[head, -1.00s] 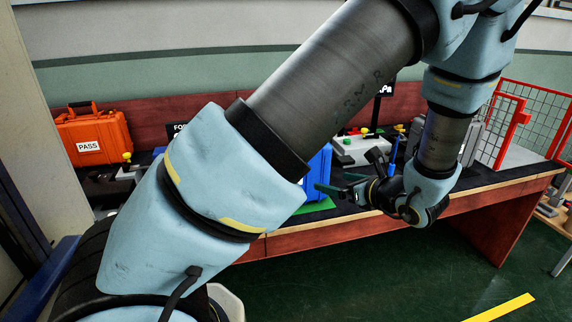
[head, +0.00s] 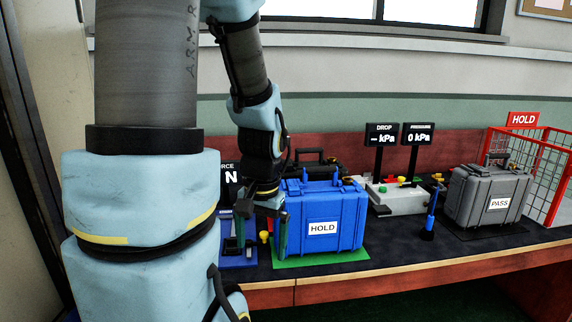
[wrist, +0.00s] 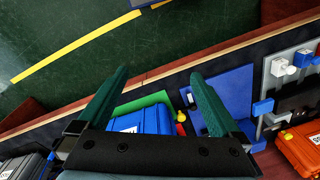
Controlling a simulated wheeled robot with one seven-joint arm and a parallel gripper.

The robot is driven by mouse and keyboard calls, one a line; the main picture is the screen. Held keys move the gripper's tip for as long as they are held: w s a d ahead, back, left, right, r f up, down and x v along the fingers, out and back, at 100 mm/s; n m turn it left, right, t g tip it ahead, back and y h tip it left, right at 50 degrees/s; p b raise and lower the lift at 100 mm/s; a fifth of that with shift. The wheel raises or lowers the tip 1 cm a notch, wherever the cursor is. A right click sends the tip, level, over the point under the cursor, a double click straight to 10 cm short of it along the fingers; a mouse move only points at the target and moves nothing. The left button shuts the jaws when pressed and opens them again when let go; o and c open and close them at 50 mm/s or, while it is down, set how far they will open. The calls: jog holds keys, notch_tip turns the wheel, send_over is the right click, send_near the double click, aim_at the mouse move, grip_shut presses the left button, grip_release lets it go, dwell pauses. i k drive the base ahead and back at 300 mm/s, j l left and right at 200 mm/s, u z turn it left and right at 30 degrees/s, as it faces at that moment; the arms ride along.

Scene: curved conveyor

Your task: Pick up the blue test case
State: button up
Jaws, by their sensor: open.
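The blue test case (head: 345,212), labelled HOLD, stands upright on a green mat (head: 350,258) on the bench in the head view. Its handle is on top. My gripper (head: 261,232) is open and points down at the case's left end, with one finger overlapping the case's left edge in the picture. In the wrist view the blue case (wrist: 150,120) shows partly between the fingers of my gripper (wrist: 160,74), with the rest hidden behind the gripper body. I see nothing held, and I cannot tell whether a finger touches the case.
A grey case (head: 475,200) labelled PASS stands to the right, near a red mesh cage (head: 550,165). A blue upright tool (head: 430,215) and a grey test unit (head: 395,200) stand between. An orange case (wrist: 303,148) is at the right in the wrist view. A black case sits behind.

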aim_at(327, 216)
jog(key=u, duration=0.8)
jog(key=l+u, duration=0.4)
jog(key=k+l+u, duration=0.15)
jog(key=u, duration=0.25)
jog(key=k+l+u, duration=0.1)
jog(key=u, duration=0.35)
jog(key=k+l+u, duration=0.2)
jog(key=u, duration=0.2)
jog(key=k+l+u, duration=0.2)
jog(key=u, duration=0.2)
jog(key=k+l+u, duration=0.25)
jog(key=k, duration=0.7)
jog(key=k+l+u, duration=0.1)
jog(key=k+u, duration=0.15)
jog(key=k, duration=0.75)
